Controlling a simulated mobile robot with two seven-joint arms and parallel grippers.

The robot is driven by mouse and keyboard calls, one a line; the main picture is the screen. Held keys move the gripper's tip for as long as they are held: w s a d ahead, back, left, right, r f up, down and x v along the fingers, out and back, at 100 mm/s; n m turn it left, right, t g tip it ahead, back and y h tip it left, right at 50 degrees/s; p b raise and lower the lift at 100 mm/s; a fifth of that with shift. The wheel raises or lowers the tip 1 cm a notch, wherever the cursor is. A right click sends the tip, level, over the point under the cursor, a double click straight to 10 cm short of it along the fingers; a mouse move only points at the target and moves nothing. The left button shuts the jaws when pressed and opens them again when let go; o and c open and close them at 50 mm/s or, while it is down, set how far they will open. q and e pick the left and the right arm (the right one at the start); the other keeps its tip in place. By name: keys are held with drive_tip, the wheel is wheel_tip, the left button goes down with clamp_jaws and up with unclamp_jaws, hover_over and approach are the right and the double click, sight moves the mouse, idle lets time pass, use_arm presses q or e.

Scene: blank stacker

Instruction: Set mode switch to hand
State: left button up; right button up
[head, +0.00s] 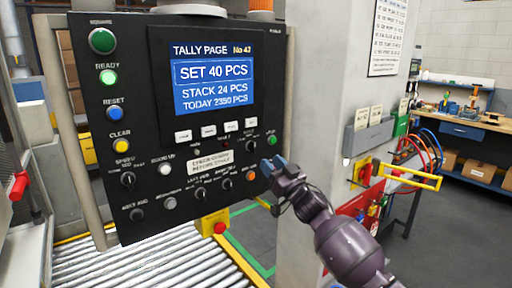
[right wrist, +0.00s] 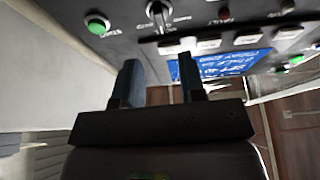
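The control panel (head: 150,160) fills the left half of the head view. A rotary switch stands just left of the green button (head: 271,140). In the right wrist view this switch (right wrist: 158,12) has a dark knob with a pale lever, at the top edge, beside the green button (right wrist: 97,25). Its label is too blurred to read, so I cannot tell its position or confirm it is the mode switch. My right gripper (head: 275,166) is in front of the panel's lower right; its fingers (right wrist: 158,68) are apart with nothing between them. My left gripper is not in view.
Other knobs (head: 128,179) and buttons crowd the panel's lower part, below the blue screen (head: 212,83). A roller conveyor (head: 150,266) runs beneath it. A pale column (head: 330,110) stands right of the panel, with cables and a yellow-handled fixture (head: 410,179) beyond.

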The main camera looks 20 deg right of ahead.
sight(254, 145)
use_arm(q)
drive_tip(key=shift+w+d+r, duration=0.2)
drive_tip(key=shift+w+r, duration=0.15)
use_arm(e)
drive_tip(key=x, duration=0.8)
drive_tip(key=shift+a+r, duration=0.1)
drive_tip(key=shift+c, duration=0.4)
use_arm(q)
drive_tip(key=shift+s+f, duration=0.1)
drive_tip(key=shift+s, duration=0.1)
use_arm(e)
drive_tip(key=c, duration=0.5)
